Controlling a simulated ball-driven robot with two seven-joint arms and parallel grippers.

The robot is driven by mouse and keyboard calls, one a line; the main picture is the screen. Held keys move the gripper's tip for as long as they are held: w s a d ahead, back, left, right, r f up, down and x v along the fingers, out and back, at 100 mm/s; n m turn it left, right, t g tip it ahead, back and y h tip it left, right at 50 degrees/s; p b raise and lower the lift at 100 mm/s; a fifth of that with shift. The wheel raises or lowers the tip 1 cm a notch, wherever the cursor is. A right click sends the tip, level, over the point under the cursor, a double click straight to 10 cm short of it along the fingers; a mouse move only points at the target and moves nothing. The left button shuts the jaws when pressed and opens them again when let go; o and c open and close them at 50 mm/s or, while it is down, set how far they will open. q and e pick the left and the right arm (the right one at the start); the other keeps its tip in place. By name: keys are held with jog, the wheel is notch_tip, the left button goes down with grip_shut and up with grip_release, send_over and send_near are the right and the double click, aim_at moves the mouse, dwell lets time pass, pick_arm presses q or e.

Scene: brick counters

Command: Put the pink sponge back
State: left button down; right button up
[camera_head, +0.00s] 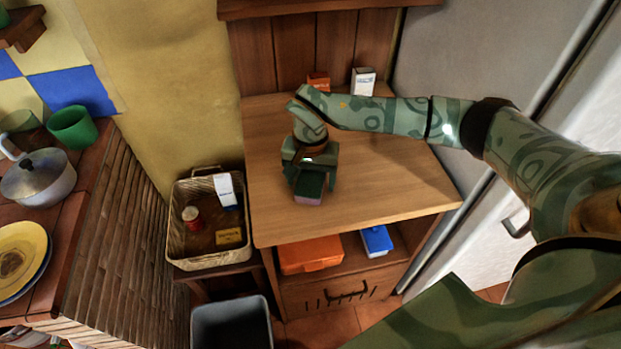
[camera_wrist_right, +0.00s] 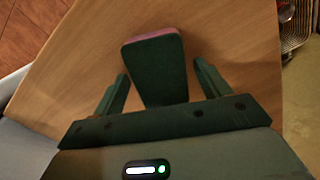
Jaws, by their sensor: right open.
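The pink sponge (camera_head: 309,189) is a block with a dark green face and a pink layer along its edge. It is on the wooden counter top, below my right gripper in the head view. My right gripper (camera_head: 312,173) is open, with its fingers on either side of the sponge. In the right wrist view the sponge (camera_wrist_right: 156,66) lies between the two spread fingers, with visible gaps on both sides. Its near end is hidden by the gripper body. My left gripper is not in view.
An orange box (camera_head: 318,82) and a white box (camera_head: 363,82) stand at the counter's back. A wicker basket (camera_head: 178,225) holding packages and a can is at left. A grey bin (camera_head: 232,326) is on the floor. The counter's right front is clear.

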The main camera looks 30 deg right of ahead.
aim_at(310, 180)
notch_tip(310, 180, up, 12)
jog(key=p, duration=0.2)
jog(key=shift+f, duration=0.2)
